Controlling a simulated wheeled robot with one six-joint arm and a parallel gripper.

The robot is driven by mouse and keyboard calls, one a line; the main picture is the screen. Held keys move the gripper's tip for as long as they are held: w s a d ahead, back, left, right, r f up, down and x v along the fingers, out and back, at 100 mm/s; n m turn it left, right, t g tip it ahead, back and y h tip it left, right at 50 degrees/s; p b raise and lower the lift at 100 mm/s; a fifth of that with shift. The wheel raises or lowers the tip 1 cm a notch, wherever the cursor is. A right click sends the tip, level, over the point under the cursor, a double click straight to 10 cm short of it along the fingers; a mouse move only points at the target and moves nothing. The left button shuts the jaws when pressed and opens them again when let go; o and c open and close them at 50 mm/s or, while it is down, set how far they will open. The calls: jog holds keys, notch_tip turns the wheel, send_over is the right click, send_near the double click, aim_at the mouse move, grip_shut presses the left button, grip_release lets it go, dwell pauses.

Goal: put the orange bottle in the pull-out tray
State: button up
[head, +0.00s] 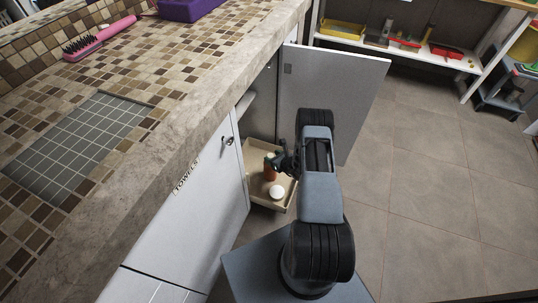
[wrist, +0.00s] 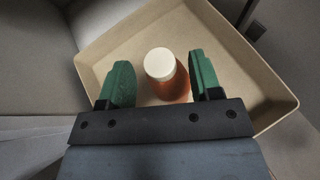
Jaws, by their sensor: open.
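The orange bottle (wrist: 175,87) has a white cap and is inside the pull-out tray (wrist: 112,52), seen from above in the wrist view. It appears to stand on the tray floor. The beige tray also shows in the head view (head: 257,190), pulled out of the cabinet under the counter. My gripper (wrist: 155,82) is open, with one green finger on each side of the bottle and a gap to each. In the head view an orange-red part of the bottle (head: 270,173) shows beside my gripper (head: 273,163).
A white round item (head: 277,192) shows in the tray's near part. The open cabinet door (head: 335,95) stands to the right of the tray, close to my arm. A closed door marked TOWELS (head: 188,215) is on the left, below the tiled counter (head: 150,50). Floor to the right is clear.

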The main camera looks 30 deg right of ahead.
jog(key=p+v, duration=0.1)
jog(key=v, duration=0.7)
jog(key=shift+p, duration=0.35)
jog(key=shift+s+r, duration=0.1)
